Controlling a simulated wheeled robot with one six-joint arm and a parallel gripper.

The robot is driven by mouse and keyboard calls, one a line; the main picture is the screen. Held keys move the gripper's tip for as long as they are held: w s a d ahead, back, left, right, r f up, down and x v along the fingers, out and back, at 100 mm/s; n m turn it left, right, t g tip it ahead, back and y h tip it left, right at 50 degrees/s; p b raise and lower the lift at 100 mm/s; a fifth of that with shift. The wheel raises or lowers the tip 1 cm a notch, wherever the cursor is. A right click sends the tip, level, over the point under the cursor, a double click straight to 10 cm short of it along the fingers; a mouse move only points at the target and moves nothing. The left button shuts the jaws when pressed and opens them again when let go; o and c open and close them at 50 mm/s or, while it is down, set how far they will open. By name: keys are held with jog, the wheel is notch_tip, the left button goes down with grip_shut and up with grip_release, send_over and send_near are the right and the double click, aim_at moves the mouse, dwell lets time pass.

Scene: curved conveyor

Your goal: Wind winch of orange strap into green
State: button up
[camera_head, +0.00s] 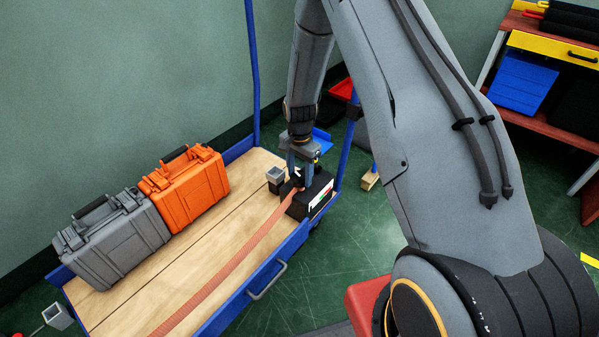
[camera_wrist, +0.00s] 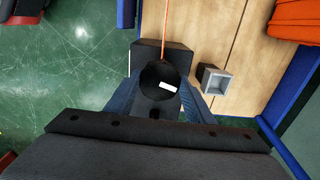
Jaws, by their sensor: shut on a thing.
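The winch is a black box (camera_head: 309,203) on the far right end of a cart's wooden deck; it also shows in the wrist view (camera_wrist: 176,57). Its side bears a white panel (camera_head: 322,198) with red and green marks; the reading is too small to tell. The orange strap (camera_head: 232,264) runs from the winch along the deck, and shows as a thin line in the wrist view (camera_wrist: 164,28). My gripper (camera_head: 298,176) points down at the winch top. In the wrist view my gripper (camera_wrist: 161,88) is shut on a round black knob (camera_wrist: 153,76) with a white mark.
A grey case (camera_head: 112,243) and an orange case (camera_head: 186,190) stand on the deck along the wall side. A grey square socket (camera_head: 275,175) sits beside the winch. Blue cart posts (camera_head: 253,75) rise at the deck's far end. A shelf with a blue bin (camera_head: 522,80) stands right.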

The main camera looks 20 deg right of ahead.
jog(key=m+p, duration=0.2)
jog(key=m, duration=0.2)
jog(key=shift+s+m, duration=0.1)
jog(key=shift+m, duration=0.2)
jog(key=shift+m+p, duration=0.75)
jog(key=shift+m, duration=1.15)
jog(key=shift+d, duration=0.1)
jog(key=o, duration=1.1)
jog(key=shift+c, duration=0.2)
